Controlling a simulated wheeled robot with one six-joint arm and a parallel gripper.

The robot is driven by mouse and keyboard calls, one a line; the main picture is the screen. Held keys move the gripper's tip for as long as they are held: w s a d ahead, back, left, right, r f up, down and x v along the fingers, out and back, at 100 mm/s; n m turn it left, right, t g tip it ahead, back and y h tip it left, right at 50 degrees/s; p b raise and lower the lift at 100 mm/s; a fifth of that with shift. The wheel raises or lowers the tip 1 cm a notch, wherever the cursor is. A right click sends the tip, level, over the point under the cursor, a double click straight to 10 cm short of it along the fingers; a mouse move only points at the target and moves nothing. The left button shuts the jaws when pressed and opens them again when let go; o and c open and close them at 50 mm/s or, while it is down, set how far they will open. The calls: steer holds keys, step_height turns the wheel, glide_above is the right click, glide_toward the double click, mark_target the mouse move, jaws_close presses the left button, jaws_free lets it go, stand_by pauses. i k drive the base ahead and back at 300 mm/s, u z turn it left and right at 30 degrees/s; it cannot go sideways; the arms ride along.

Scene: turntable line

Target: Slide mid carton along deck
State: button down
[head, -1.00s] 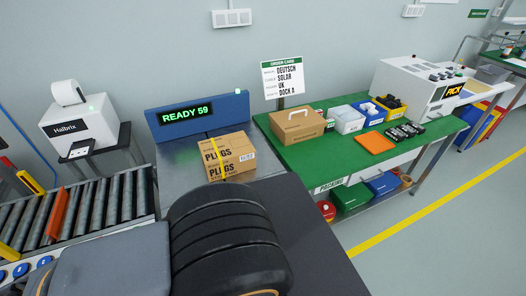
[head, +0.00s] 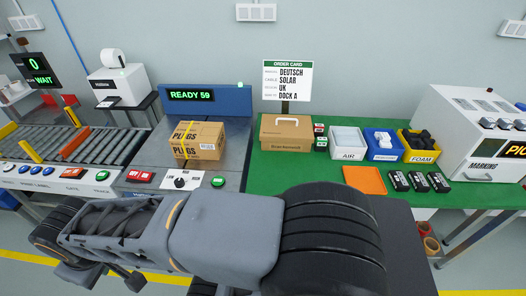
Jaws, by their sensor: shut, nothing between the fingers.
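A brown carton (head: 198,140) printed PLUGS, with a yellow strap, sits upright on the grey metal deck (head: 232,165). It stands in front of the blue panel (head: 203,99) whose display reads READY 59. It is the only carton I see on the deck. My arm crosses the lower part of the head view, in front of the deck's near edge and apart from the carton. I cannot make out my gripper's fingers in this view.
A roller conveyor (head: 98,144) with orange and yellow bars joins the deck's left side. A green bench (head: 258,181) on the right holds a tan handled case (head: 287,138), bins, an orange pad (head: 364,180) and a marking machine (head: 480,130). Control buttons line the deck's front edge.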

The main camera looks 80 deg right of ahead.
mark_target(190, 140)
steer(key=k, duration=0.4)
steer(key=z, duration=1.55)
steer(key=i, duration=0.5)
steer(key=z, duration=0.1)
